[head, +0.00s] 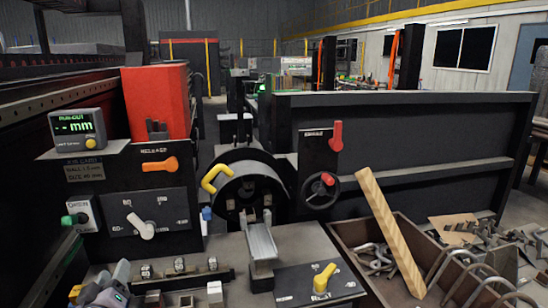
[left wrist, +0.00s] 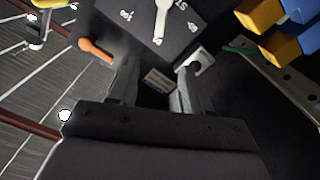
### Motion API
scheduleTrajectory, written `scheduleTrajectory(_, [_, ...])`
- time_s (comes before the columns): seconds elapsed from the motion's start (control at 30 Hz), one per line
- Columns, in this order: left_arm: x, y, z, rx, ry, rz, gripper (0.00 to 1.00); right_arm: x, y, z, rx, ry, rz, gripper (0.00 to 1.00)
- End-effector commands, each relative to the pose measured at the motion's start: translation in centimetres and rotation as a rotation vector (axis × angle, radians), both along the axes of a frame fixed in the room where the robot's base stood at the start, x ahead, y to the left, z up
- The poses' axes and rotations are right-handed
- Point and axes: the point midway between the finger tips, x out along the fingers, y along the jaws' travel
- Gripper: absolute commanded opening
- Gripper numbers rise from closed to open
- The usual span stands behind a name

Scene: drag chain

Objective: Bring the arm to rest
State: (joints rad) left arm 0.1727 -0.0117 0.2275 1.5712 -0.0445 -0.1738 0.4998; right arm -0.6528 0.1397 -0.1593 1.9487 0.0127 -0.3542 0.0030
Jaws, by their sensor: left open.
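My left gripper (left wrist: 156,72) shows in the left wrist view with its two grey fingers apart. I see nothing held between them. My right gripper is in neither view.
The head view shows a panel with a white lever (head: 141,226), a round drum (head: 252,188) with a yellow handle (head: 215,179), and a grey channel piece (head: 261,243). At right, a bin (head: 350,230) holds metal hooks and a leaning wooden bar (head: 391,231).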

Motion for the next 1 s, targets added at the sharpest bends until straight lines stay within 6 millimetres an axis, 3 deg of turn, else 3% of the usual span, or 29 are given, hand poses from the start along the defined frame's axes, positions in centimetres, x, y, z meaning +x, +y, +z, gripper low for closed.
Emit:
scheduleTrajectory(0.03, [-1.6, -0.8, -2.1, 0.041, 0.058, -0.024, 0.49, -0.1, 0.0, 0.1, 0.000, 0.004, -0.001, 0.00])
scheduleTrajectory(0.27, [-7.9, -4.8, -8.2, 0.211, 0.247, -0.150, 0.49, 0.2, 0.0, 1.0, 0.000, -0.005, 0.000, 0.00])
scheduleTrajectory(0.4, [-13.6, -8.1, -12.1, 0.319, 0.382, -0.266, 0.49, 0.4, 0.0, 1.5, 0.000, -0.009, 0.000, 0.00])
scheduleTrajectory(0.6, [-22.4, -12.8, -16.1, 0.433, 0.543, -0.449, 0.49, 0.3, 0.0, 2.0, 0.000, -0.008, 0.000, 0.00])
scheduleTrajectory(0.7, [-25.6, -14.4, -17.0, 0.465, 0.591, -0.517, 0.49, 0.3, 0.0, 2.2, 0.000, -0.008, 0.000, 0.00])
scheduleTrajectory(0.83, [-27.9, -15.5, -17.5, 0.483, 0.624, -0.565, 0.49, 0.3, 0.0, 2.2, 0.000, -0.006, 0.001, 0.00])
scheduleTrajectory(1.0, [-28.4, -15.8, -17.6, 0.488, 0.631, -0.578, 0.49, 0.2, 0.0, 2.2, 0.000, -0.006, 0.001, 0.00])
